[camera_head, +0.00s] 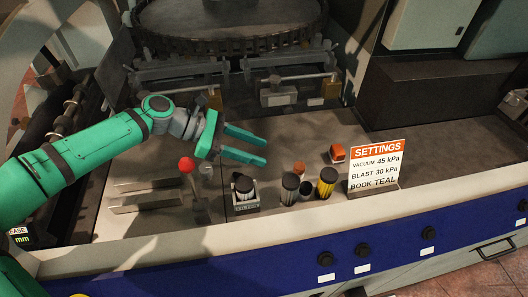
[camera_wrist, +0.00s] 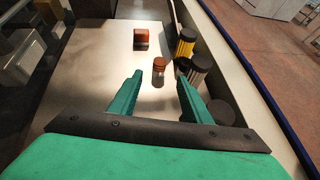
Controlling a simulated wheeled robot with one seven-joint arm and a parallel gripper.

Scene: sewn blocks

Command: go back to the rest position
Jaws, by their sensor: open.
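My green gripper (camera_head: 252,148) is open and empty above the machine's grey deck, seen left of centre in the head view. Its two fingers also show spread apart in the wrist view (camera_wrist: 158,95). My green arm reaches in from the left edge of the head view. Several small knobs and cylinders stand on the deck below and to the right of the fingers. Nothing is between the fingertips, and a small orange-topped cylinder (camera_wrist: 159,68) stands beyond them in the wrist view.
A yellow-and-black cylinder (camera_head: 327,182) and a grey-and-black one (camera_head: 290,188) stand near the front edge. A settings sign (camera_head: 376,165) stands right of them. An orange block (camera_head: 338,153) lies behind. A red-knobbed lever (camera_head: 187,165) rises below my wrist. The deck at right is clear.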

